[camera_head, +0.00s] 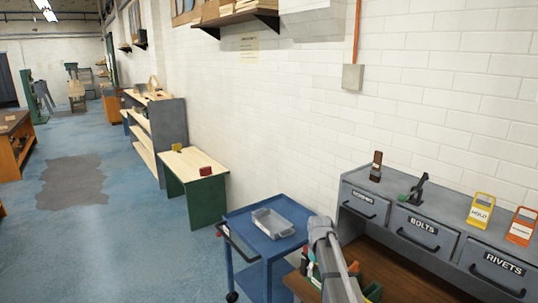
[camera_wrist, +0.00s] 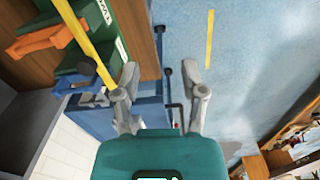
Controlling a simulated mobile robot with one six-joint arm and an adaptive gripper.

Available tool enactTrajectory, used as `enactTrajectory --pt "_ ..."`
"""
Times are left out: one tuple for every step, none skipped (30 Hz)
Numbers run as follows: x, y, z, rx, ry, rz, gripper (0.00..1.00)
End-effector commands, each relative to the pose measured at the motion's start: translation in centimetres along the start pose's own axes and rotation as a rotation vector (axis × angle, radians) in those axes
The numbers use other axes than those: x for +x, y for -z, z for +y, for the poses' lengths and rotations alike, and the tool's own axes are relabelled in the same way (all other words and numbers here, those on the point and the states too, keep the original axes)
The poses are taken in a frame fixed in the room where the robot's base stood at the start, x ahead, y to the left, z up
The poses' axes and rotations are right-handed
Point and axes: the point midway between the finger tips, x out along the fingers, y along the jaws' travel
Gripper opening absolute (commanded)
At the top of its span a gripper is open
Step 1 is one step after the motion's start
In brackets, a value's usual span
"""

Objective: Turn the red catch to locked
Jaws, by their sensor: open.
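No part is plainly recognisable as the red catch or shows a readable locked mark. A small red spot shows by the dark handle (camera_head: 224,232) of the blue cart (camera_head: 262,237); it is too small to tell what it is. The blue cart also shows in the wrist view (camera_wrist: 148,113), beyond and between my fingers. My gripper (camera_wrist: 158,78) is open and empty, its two grey fingers spread apart. In the head view my arm reaches up beside the cart's right side, and the fingers cannot be made out clearly.
A grey tray (camera_head: 272,223) sits on the cart. A green-sided table (camera_head: 191,181) holds a dark red block (camera_head: 206,170) and a yellow block (camera_head: 177,147). A grey drawer unit (camera_head: 441,237) stands at right, with yellow (camera_head: 481,210) and orange (camera_head: 521,227) tags. The blue floor at left is open.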

Motion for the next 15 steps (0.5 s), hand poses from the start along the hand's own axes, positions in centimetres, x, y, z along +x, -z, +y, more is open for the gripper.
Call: enactTrajectory --pt "0.8 -1.4 -0.8 0.020 0.000 0.000 0.54" --pt "1.0 -2.1 -1.1 0.036 0.000 0.000 0.54" --pt "1.4 -2.9 -1.5 0.055 0.000 0.000 0.54" --pt "1.7 -3.7 -1.9 0.073 0.000 0.000 0.54" --pt "2.0 -4.5 -2.4 0.092 0.000 0.000 0.54" --pt "2.5 -5.6 -2.9 0.118 0.000 0.000 0.54" --pt "2.9 -6.7 -3.5 0.142 0.000 0.000 0.54" --pt "3.3 -7.7 -4.0 0.165 0.000 0.000 0.54" --pt "4.0 -9.3 -4.9 0.202 0.000 0.000 0.54" --pt "4.5 -10.5 -5.5 0.230 0.000 0.000 0.54" --pt "4.9 -11.6 -6.1 0.259 0.000 0.000 0.54" --pt "5.5 -13.1 -6.9 0.296 -0.001 0.000 0.54" --pt "5.9 -14.1 -7.4 0.322 -0.001 0.000 0.54" --pt "6.2 -15.0 -7.9 0.347 -0.001 0.000 0.54" --pt "6.6 -16.1 -8.5 0.378 -0.001 0.000 0.54"
